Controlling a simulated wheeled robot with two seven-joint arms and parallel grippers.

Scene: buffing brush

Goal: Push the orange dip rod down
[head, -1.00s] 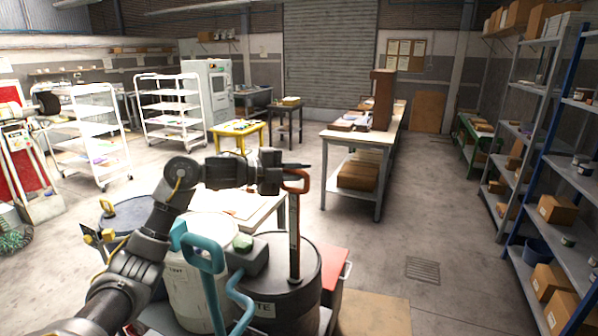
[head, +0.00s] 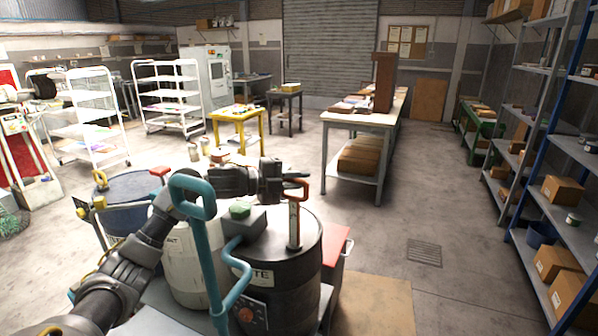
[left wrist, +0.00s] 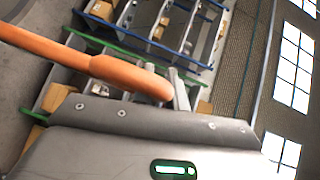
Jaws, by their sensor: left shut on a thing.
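The rod stands in the lid of a black drum (head: 290,275), with a short length showing above the lid. My left gripper (head: 284,184) reaches in from the left and is shut on the handle. In the left wrist view the orange handle (left wrist: 120,72) runs in from the left to my left gripper (left wrist: 178,92); the grip itself is partly hidden. My right gripper is out of view.
A teal pump handle (head: 205,240) rises close in front of my left arm. A white drum (head: 180,262) and a blue drum (head: 135,187) stand to the left. A red-topped cabinet (head: 336,245) is at the right, with open floor beyond.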

